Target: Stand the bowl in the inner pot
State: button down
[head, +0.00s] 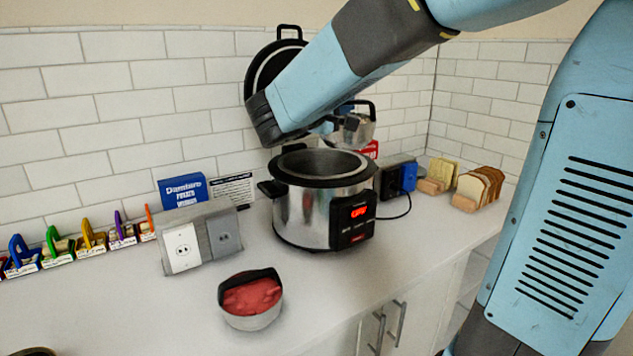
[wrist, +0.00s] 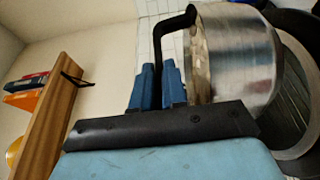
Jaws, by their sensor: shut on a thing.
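A steel bowl with a black handle (head: 353,132) hangs in my gripper (head: 326,126) above the back right of the cooker, partly hidden by my arm. In the wrist view the blue fingers (wrist: 158,88) are shut on the black handle, and the bowl (wrist: 235,60) is to their right. The inner pot (head: 322,163) sits open in the steel cooker (head: 300,212) on the counter. The bowl is above the pot and apart from it in the head view. The cooker's dark rim and pale inner wall (wrist: 300,95) show at the right edge of the wrist view.
A second steel bowl with red food (head: 252,318) stands on the counter in front. A grey outlet box (head: 200,238) is left of the cooker. Bread racks (head: 478,187) are at right. A black-rimmed lid (head: 262,72) stands upright behind my arm. The front counter is mostly clear.

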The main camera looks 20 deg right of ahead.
jog(key=w+a+f, duration=0.1)
jog(key=w+f, duration=1.1)
jog(key=w, duration=0.1)
jog(key=shift+w+a+f, duration=0.3)
jog(key=shift+a+f, duration=0.05)
jog(key=shift+f, duration=0.05)
jog(key=shift+s+f, duration=0.1)
jog(key=shift+f, duration=0.55)
jog(key=c, duration=1.2)
grip_release()
jog(key=shift+f, duration=0.25)
jog(key=shift+o, duration=0.2)
jog(key=shift+r, duration=0.15)
